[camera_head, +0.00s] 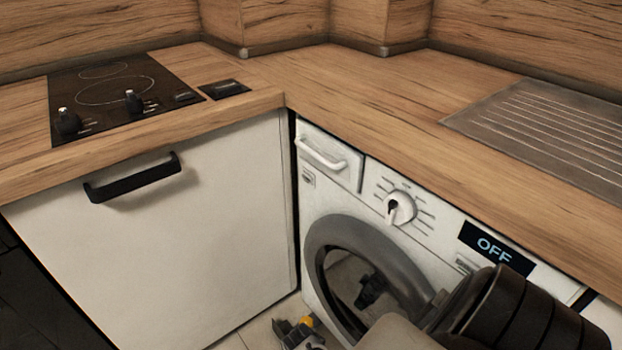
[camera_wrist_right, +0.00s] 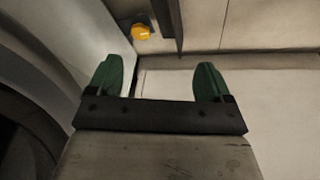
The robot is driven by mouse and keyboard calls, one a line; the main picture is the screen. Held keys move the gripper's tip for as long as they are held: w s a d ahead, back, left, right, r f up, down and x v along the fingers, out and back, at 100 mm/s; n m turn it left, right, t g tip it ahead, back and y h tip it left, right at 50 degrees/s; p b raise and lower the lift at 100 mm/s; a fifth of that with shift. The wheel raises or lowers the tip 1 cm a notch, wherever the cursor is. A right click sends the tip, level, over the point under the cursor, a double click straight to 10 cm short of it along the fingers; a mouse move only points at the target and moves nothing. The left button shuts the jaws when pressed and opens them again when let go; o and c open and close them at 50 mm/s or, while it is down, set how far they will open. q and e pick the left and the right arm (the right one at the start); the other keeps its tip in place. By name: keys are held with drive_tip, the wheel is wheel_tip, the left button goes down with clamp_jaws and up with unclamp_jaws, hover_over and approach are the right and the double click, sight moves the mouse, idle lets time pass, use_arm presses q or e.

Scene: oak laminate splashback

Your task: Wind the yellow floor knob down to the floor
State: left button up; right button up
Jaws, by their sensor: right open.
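The yellow floor knob (camera_wrist_right: 141,31) is low beside the white washing machine side, at the top of the right wrist view, next to a dark upright strip. A small yellow patch (camera_head: 307,320) also shows at the bottom of the head view, near the machine's lower left corner, partly hidden by dark grey parts. My right gripper (camera_wrist_right: 160,78) is open, with two green fingertips apart and nothing between them. The knob is beyond the fingertips, slightly left of their middle, and apart from them. Whether the knob touches the floor cannot be told. My left gripper is not in view.
The washing machine (camera_head: 330,190) has a round grey door (camera_head: 385,255), a dial (camera_head: 400,207) and a display reading OFF (camera_head: 497,249). A white cabinet (camera_head: 190,230) with a black handle stands left. The worktop (camera_head: 350,90) runs above both. Pale floor tiles (camera_head: 262,332) show below.

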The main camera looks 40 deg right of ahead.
drive_tip(key=s+a+r+n+p, duration=0.2)
drive_tip(key=s+a+p, duration=0.1)
drive_tip(key=s+p, duration=0.2)
drive_tip(key=shift+s+r+n+y+p, duration=0.3)
drive_tip(key=shift+s+r+y+p, duration=0.1)
drive_tip(key=shift+s, duration=0.6)
